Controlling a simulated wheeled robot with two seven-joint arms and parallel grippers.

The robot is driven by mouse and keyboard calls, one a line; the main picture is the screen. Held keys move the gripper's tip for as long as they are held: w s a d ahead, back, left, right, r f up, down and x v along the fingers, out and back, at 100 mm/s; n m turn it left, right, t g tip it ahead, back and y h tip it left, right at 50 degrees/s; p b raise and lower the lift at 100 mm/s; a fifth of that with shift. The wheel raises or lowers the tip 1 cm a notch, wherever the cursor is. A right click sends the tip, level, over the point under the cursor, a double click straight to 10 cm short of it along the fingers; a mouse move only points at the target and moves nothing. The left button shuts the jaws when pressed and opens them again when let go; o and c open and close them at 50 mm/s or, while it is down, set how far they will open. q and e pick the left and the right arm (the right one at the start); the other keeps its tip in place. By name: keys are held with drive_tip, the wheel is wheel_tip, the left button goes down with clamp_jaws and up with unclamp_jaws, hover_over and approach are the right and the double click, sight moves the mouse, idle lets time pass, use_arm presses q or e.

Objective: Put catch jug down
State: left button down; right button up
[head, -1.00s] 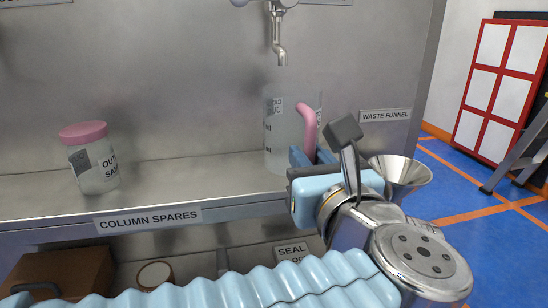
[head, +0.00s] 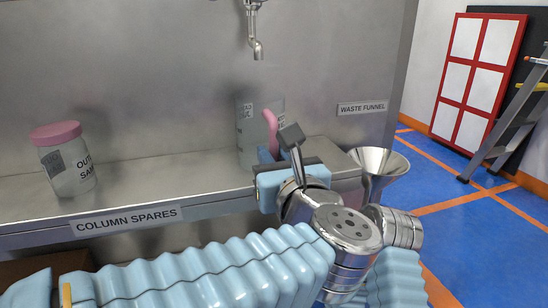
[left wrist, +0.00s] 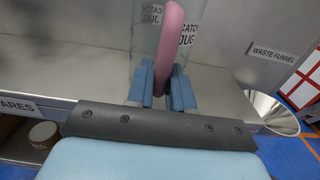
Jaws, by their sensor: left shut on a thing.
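The catch jug (head: 246,128) is clear with a pink handle (head: 271,130) and stands upright at the shelf's right part, below and slightly left of the tap (head: 256,42). My left gripper (head: 266,156) is in front of it, shut on the handle. In the left wrist view, the blue fingers (left wrist: 162,88) sit on either side of the pink handle (left wrist: 171,40), and the jug's label reads "CATCH JUG". The jug's base is partly hidden by the gripper, so I cannot tell whether it touches the shelf. My right gripper is not in view.
A jar with a pink lid (head: 68,160) stands at the left of the steel shelf (head: 150,178). A metal waste funnel (head: 378,168) is just right of my left gripper. The shelf between jar and jug is clear. A ladder (head: 505,120) stands far right.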

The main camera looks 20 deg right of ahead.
use_arm(q)
drive_tip(key=c, duration=1)
unclamp_jaws()
drive_tip(key=shift+r+p, duration=0.25)
drive_tip(key=shift+p, duration=0.2)
drive_tip(key=s+b, duration=0.1)
drive_tip(key=s, duration=1.1)
drive_tip(key=shift+d+f, duration=0.15)
drive_tip(key=shift+d, duration=0.05)
